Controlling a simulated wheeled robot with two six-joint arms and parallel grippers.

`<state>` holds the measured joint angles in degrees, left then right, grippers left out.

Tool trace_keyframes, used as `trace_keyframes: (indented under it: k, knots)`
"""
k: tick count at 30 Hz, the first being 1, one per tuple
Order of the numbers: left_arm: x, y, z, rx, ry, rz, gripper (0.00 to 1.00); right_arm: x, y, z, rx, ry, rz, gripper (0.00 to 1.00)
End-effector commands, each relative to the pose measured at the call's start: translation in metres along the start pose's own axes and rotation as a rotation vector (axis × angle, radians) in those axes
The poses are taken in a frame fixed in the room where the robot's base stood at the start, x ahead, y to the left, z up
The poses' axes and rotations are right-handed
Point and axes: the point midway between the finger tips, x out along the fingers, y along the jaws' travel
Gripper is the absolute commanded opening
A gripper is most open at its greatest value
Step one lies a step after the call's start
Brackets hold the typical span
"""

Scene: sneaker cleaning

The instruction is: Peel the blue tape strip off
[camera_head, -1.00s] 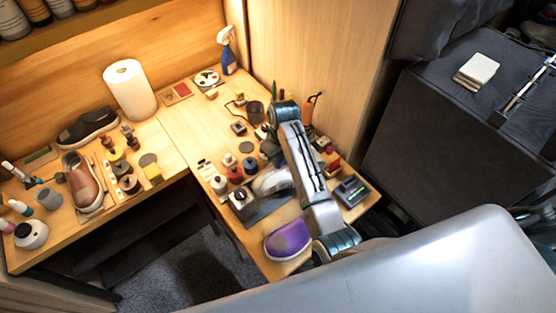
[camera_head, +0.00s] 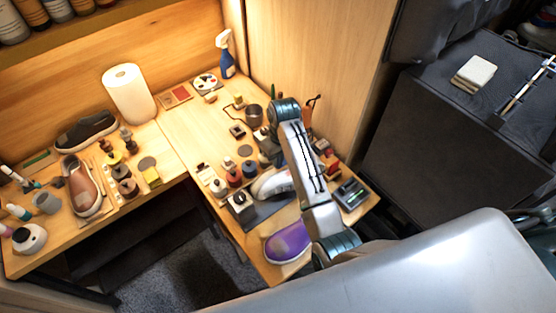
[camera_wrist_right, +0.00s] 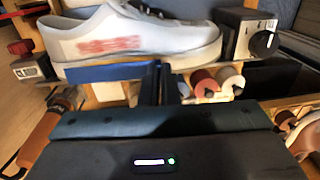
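The white sneaker (camera_head: 270,184) lies on the bench beside my right arm; the arm covers part of it. In the right wrist view the sneaker (camera_wrist_right: 150,35) shows its side with a red smear. The blue tape strip (camera_wrist_right: 105,72) lies along the lower edge of its sole and looks flat. My right gripper (camera_wrist_right: 163,78) is at the strip's right end, its dark fingers close together and pointing at the sole. The fingers hide that end, so I cannot tell whether they touch or grip it. My left gripper is not in view.
A purple shoe (camera_head: 288,243) sits at the bench's front edge. Jars (camera_head: 234,176) and a small box with a black knob (camera_head: 240,203) stand left of the sneaker. A black-and-green device (camera_head: 351,192) lies to its right. A paper towel roll (camera_head: 130,93) stands further back.

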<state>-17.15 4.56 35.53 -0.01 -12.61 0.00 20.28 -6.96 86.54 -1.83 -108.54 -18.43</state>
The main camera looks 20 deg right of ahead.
Motion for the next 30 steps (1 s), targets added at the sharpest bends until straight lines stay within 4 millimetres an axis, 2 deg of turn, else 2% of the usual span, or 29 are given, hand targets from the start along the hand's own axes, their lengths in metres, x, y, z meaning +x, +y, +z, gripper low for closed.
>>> trace_keyframes:
  k: [30]
  knots:
    - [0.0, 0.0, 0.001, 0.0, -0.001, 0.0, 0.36, -0.013, 0.0, 0.0, 0.0, 0.001, 0.001, 0.0]
